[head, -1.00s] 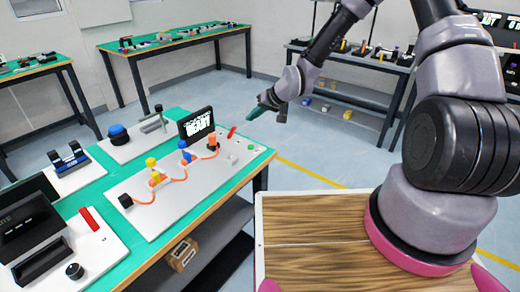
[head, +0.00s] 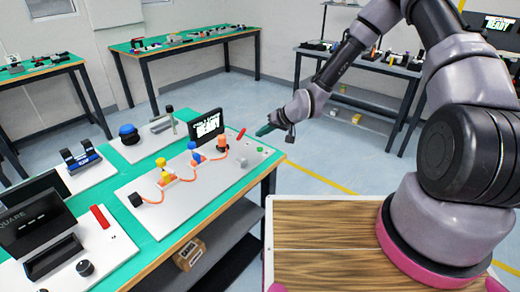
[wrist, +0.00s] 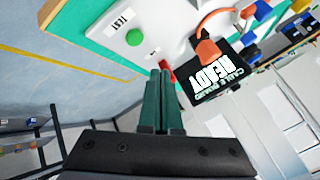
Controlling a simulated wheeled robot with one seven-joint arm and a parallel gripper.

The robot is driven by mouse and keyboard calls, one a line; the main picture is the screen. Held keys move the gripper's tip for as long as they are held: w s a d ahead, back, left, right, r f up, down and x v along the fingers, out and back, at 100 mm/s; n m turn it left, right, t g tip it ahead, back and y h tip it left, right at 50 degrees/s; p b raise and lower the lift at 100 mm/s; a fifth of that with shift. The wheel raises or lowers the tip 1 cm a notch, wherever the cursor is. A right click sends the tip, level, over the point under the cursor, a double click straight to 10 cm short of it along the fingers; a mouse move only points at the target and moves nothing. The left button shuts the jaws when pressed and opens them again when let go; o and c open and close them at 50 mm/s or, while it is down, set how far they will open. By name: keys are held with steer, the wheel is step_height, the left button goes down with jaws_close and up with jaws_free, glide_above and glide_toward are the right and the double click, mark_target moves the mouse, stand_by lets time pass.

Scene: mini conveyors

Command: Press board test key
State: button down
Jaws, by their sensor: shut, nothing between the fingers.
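The cable board (head: 190,200) is a pale panel on the green-topped bench. Near its right end is a round green button (head: 259,150), beside a small pale block (head: 243,162). The wrist view shows the green button (wrist: 134,37) with a label reading TEST (wrist: 120,20) next to it. My gripper (head: 264,130) is shut and empty, its dark green fingers above the board's right end. In the wrist view the fingertips (wrist: 160,74) appear just below the button in the picture, apart from it.
A red lever (head: 241,134) and a dark screen (head: 206,126) stand close to the fingers. An orange cable (head: 178,181) runs past coloured posts on the board. The floor right of the bench is clear.

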mark_target(262, 151)
steer(key=shift+f, duration=1.9)
steer(key=shift+f, duration=0.1)
stand_by(0.5)
steer(key=shift+f, duration=0.3)
steer(key=shift+f, duration=0.35)
stand_by(0.5)
steer(key=shift+r, duration=0.8)
steer(key=shift+r, duration=2.5)
